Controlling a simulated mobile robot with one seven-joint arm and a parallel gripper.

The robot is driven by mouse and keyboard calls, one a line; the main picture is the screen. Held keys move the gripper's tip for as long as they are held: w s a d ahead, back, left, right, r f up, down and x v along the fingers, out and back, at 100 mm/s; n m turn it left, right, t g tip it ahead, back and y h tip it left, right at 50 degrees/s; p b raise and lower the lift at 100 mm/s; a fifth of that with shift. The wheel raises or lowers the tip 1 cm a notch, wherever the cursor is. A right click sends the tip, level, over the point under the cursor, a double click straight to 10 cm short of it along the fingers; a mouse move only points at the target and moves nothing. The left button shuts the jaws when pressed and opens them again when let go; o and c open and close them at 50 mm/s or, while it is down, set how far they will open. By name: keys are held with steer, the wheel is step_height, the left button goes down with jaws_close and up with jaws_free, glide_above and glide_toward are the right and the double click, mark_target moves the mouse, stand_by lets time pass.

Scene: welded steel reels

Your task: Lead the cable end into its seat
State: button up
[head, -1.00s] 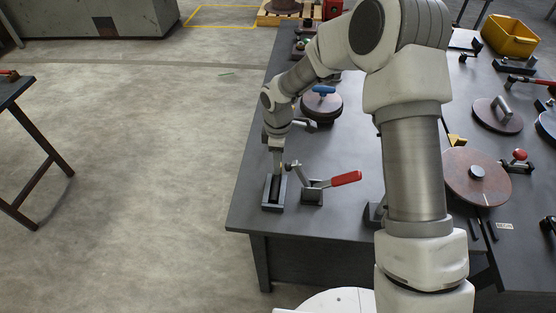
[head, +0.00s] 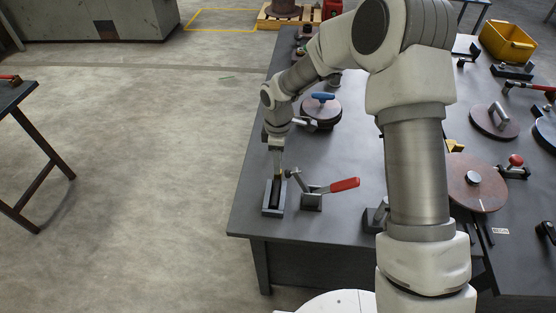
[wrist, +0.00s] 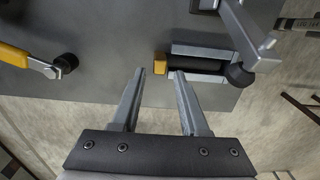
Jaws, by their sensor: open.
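In the wrist view a black cable end (wrist: 195,66) with a yellow tip (wrist: 160,64) lies along the channel of a grey seat block (wrist: 197,49). The block (head: 264,208) stands near the table's front left corner in the head view. My gripper (wrist: 160,73) is open, its two fingertips to either side of the yellow tip, with no visible grip on it. In the head view my gripper (head: 277,168) is just above the block's back end. How deep the cable end sits is unclear.
A clamp with a red handle (head: 345,184) stands just right of the block. A grey lever (wrist: 238,32) is close beside it in the wrist view. A yellow-handled tool (wrist: 14,56) lies at left. A disc with a blue handle (head: 320,108) is behind.

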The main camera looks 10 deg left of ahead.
steer(key=shift+o, duration=0.2)
steer(key=shift+r, duration=0.1)
steer(key=o, duration=0.5)
steer(key=o, duration=0.4)
steer(key=shift+c, duration=0.2)
